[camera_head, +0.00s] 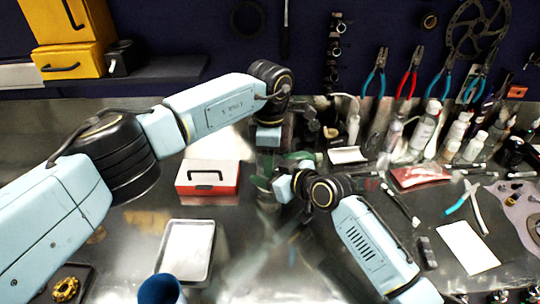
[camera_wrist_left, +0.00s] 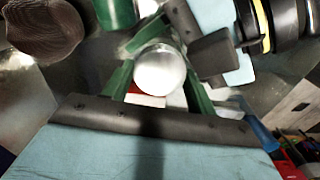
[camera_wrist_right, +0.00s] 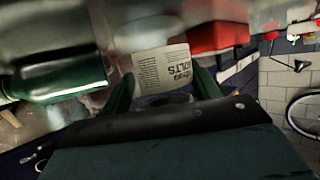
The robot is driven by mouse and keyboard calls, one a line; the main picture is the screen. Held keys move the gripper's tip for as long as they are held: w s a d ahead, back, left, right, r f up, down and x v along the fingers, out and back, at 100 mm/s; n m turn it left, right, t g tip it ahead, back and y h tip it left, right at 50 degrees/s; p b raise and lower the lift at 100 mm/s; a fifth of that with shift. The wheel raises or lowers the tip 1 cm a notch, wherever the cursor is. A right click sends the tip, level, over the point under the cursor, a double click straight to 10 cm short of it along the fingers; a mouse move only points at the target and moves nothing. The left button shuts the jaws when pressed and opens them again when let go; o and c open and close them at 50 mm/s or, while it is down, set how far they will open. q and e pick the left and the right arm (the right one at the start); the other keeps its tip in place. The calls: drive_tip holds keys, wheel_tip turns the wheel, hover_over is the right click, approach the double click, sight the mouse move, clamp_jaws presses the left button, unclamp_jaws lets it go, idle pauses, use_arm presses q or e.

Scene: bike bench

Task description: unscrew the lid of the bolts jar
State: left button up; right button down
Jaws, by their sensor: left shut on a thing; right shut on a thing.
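The bolts jar shows in the right wrist view as a printed BOLTS label (camera_wrist_right: 163,72) between the green fingers of my right gripper (camera_wrist_right: 165,85), which is shut on the jar body. Its round, pale lid (camera_wrist_left: 159,70) shows in the left wrist view, seen from above, between the green fingers of my left gripper (camera_wrist_left: 157,75), which is shut on it. In the head view the two grippers meet near the middle of the bench, and my arms mostly hide the jar. I cannot tell how far the lid is turned.
A red and white box (camera_head: 208,188) stands left of the grippers, with a silver tray (camera_head: 186,252) and a blue cup (camera_head: 160,290) nearer. A green bottle (camera_wrist_right: 55,80) is close by in the right wrist view.

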use_arm(q)
drive_tip(key=o, duration=1.1)
drive_tip(key=shift+r, duration=2.3)
drive_tip(key=shift+c, duration=0.6)
drive_tip(key=m, duration=0.2)
drive_tip(key=r+m, duration=0.1)
drive_tip(key=m, duration=0.2)
drive_tip(key=shift+r+m, duration=0.35)
drive_tip(key=shift+m, duration=0.05)
drive_tip(key=m, duration=0.1)
drive_tip(key=r+m, duration=0.1)
drive_tip(key=m, duration=0.4)
drive_tip(key=shift+r+m, duration=0.25)
drive_tip(key=shift+m, duration=0.05)
drive_tip(key=shift+f, duration=3.9)
